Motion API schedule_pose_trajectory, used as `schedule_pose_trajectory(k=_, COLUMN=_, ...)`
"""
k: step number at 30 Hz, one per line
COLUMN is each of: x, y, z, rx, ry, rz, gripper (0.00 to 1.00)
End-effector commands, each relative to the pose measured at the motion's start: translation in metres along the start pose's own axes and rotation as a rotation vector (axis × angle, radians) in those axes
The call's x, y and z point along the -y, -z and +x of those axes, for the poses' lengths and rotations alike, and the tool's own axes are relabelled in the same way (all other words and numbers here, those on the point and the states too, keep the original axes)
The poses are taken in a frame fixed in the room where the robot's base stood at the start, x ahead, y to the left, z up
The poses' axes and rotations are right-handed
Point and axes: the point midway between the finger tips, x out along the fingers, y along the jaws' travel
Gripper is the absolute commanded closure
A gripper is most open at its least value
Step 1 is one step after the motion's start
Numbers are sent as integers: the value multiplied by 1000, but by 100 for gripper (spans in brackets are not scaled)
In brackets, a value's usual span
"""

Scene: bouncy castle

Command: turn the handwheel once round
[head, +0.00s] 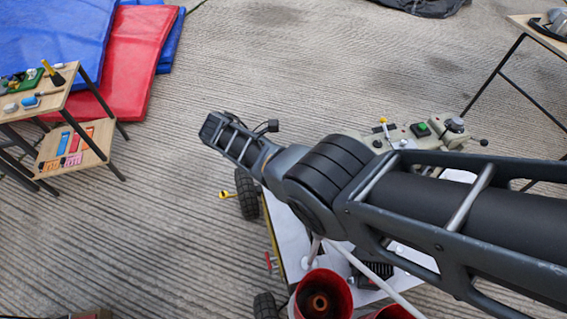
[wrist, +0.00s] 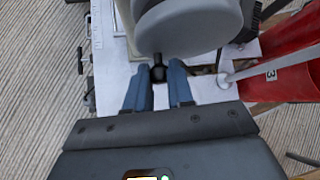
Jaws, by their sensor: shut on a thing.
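The handwheel shows in the wrist view as a grey round body (wrist: 190,25), with a small black knob (wrist: 158,73) at its near edge. My gripper (wrist: 163,76) has its two blue-grey fingers on either side of this knob and is shut on it. The far side of the wheel runs out of the wrist view.
Red buckets (head: 322,296) stand on the white-topped cart, close to the wheel's right in the wrist view. A control panel (head: 415,132) with a green button is behind my arm. A wooden tool stand (head: 38,107) is at left. The ribbed floor between is clear.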

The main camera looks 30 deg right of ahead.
Motion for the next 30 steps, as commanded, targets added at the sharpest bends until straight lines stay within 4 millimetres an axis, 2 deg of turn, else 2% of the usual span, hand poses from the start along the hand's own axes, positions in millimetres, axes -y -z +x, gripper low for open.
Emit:
schedule_pose_trajectory(k=1, x=0, y=1, z=1, rx=-1, ry=0, rz=-1, gripper=100)
schedule_pose_trajectory(k=2, x=0, y=1, z=1, rx=-1, ry=0, rz=-1, gripper=77)
schedule_pose_trajectory(k=10, x=0, y=0, z=0, rx=0, ry=0, rz=0, gripper=52)
schedule_pose_trajectory(k=17, x=0, y=0, z=-1, rx=0, ry=-1, rz=1, gripper=52)
schedule_pose_trajectory(k=20, x=-1, y=0, z=-8, rx=-1, ry=-2, rz=1, gripper=52)
schedule_pose_trajectory(k=30, x=-1, y=1, z=-60, rx=-1, ry=-4, rz=1, gripper=52)
